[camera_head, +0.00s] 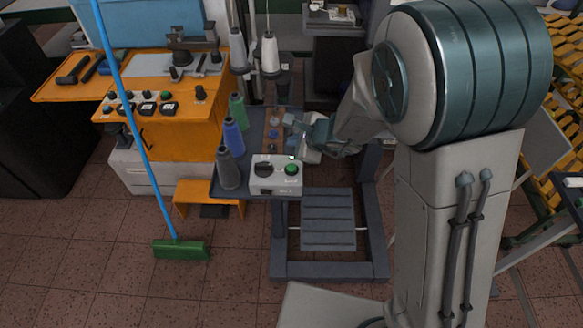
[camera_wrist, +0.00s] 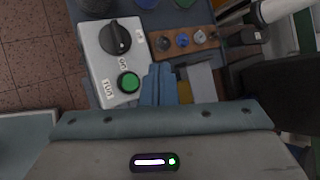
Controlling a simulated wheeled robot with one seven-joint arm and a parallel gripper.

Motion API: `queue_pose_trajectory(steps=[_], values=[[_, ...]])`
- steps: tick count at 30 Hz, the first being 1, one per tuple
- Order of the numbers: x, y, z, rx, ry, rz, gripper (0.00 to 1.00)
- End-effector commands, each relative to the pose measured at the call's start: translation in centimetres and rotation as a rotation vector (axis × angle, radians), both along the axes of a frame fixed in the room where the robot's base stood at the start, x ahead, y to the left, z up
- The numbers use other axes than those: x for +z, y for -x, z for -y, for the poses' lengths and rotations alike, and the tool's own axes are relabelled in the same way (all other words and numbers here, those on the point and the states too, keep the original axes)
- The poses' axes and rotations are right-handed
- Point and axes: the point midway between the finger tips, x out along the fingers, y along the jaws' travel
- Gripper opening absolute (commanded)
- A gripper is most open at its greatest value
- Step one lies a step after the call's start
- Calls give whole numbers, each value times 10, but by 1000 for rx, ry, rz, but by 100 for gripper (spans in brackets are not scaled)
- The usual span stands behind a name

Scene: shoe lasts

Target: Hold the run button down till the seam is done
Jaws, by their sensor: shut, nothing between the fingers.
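A white control box (camera_head: 264,187) sits at the front corner of a dark table in the head view. It carries a black knob (camera_head: 264,170) and a green round button (camera_head: 291,169). In the wrist view, the box (camera_wrist: 95,62) shows its black knob (camera_wrist: 115,38) and green button (camera_wrist: 128,82), with small labels beside them. My gripper (camera_head: 303,150) is just behind the box, near the button. In the wrist view, my gripper (camera_wrist: 158,75) has its blue fingers together, right beside the green button. The fingertips look off the button; their height over it is hard to tell.
Grey (camera_head: 228,167), blue (camera_head: 233,137) and green (camera_head: 237,111) spools stand left of the box. A wooden strip (camera_wrist: 200,50) with small bobbins lies beyond it. A broom (camera_head: 181,250) leans at the left, by an orange bench (camera_head: 195,130). The floor in front is clear.

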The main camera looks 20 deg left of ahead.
Motion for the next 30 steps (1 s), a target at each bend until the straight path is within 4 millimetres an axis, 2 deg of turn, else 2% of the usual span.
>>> queue_pose_trajectory(steps=[1, 10, 15, 21, 30], values=[[-9, 0, 0, 0, 1, -1, 0], [-53, 1, 0, 0, 1, -3, 0], [-70, 0, 0, -1, 0, 1, 0], [-77, 0, 0, -1, 0, 1, 0], [-76, 0, 0, 0, 0, 0, 0]])
